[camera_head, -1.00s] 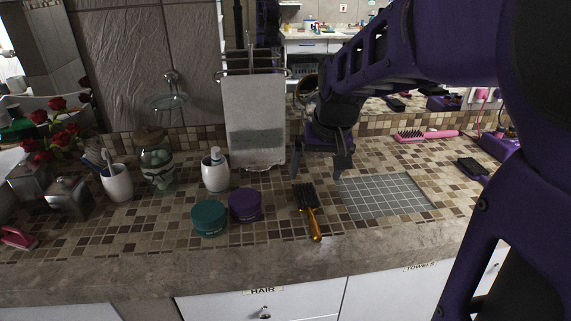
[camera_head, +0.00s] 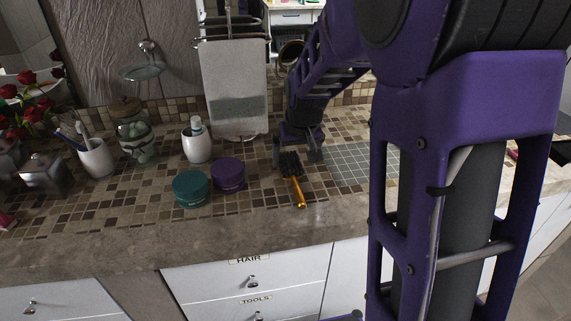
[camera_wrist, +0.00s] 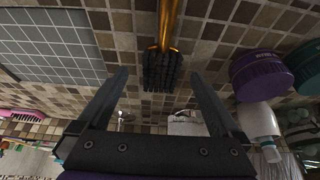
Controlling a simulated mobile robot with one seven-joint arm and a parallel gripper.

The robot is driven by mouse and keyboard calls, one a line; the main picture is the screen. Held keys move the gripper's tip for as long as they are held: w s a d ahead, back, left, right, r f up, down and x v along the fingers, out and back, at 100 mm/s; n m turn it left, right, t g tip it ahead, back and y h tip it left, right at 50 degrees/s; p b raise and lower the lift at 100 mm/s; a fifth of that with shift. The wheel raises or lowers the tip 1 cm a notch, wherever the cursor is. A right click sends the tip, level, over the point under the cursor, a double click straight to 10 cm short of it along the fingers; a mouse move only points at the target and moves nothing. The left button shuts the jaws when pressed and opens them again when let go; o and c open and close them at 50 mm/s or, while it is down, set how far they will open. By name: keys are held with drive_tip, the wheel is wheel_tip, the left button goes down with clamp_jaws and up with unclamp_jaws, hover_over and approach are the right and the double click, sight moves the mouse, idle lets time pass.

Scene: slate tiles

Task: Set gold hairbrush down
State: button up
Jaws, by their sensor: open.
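The gold hairbrush (camera_head: 295,183) has a gold handle and black bristles. It lies on the tiled counter (camera_head: 130,190), handle toward the front edge. In the wrist view the hairbrush (camera_wrist: 163,55) shows with its bristle head near the space ahead of my fingers and its handle running out at the top edge. My gripper (camera_head: 297,158) is open and empty, close to the bristle end. In the wrist view both fingers (camera_wrist: 160,85) are spread wide, one on each side of the brush head's line. I cannot tell the exact height gap.
Teal (camera_head: 191,188) and purple (camera_head: 228,174) jars stand left of the brush, with a white pump bottle (camera_head: 197,142) behind them. A grey grid mat (camera_head: 362,163) lies right of it. A towel (camera_head: 234,90) hangs behind. Drawers (camera_head: 245,285) are below the counter.

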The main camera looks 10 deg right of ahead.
sight(291, 168)
drive_tip(key=b+x, duration=0.1)
drive_tip(key=x, duration=0.4)
drive_tip(key=shift+w+a, duration=0.1)
drive_tip(key=shift+a, duration=0.05)
drive_tip(key=c, duration=1.4)
